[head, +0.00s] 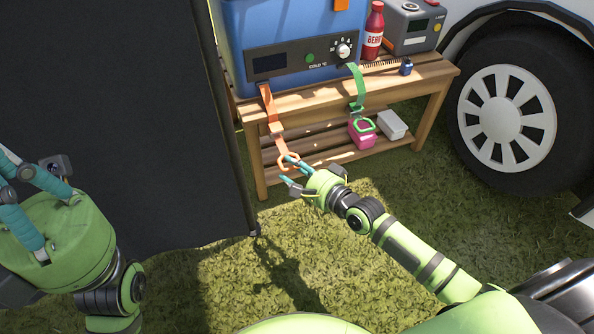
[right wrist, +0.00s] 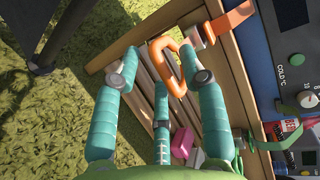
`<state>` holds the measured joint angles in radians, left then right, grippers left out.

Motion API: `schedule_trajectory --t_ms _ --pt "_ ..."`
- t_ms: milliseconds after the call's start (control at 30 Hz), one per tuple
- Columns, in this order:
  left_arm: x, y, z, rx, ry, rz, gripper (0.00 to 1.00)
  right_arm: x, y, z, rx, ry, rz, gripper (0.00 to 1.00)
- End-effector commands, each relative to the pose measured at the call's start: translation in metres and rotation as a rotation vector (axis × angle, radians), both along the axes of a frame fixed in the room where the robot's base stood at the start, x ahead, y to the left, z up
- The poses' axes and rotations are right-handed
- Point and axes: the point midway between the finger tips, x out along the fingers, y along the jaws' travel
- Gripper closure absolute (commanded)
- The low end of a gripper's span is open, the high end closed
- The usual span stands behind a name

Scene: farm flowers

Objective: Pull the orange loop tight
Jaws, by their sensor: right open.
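The orange loop (head: 288,161) hangs at the lower end of an orange strap (head: 270,108) at the left front of the blue cooler (head: 290,28). My right gripper (head: 290,171) is open at the loop. In the right wrist view the orange loop (right wrist: 163,62) shows between the spread teal fingertips (right wrist: 158,68), and the right finger covers part of it. I cannot tell whether a finger touches it or passes through it. My left gripper (head: 32,180) is at the left, its fingers spread and empty, far from the loop.
A green strap (head: 357,85) with a green loop hangs right of the orange one. The wooden bench (head: 300,101) carries a red bottle (head: 373,32) and a grey box (head: 411,28); its lower shelf holds a pink box (head: 361,138) and a white box (head: 391,124). A dark panel (head: 130,110) stands left.

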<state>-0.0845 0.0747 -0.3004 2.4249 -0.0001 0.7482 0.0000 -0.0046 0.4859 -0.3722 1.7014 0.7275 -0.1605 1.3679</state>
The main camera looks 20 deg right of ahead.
Motion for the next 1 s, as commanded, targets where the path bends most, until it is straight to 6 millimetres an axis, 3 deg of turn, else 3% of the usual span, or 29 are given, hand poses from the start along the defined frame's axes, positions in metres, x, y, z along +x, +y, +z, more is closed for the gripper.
schedule_trajectory --t_ms 167,633,1000 --pt "0.000 0.000 0.000 0.000 -0.001 0.000 1.00 -0.012 -0.006 0.002 -0.001 0.001 -0.001 0.58" --pt "0.000 0.000 0.000 0.000 -0.001 0.000 1.00 -0.091 -0.042 0.020 -0.002 0.003 0.002 0.58" --pt "0.000 0.000 0.000 0.000 -0.001 0.000 1.00 -0.108 -0.050 0.025 0.000 0.001 0.000 0.58"
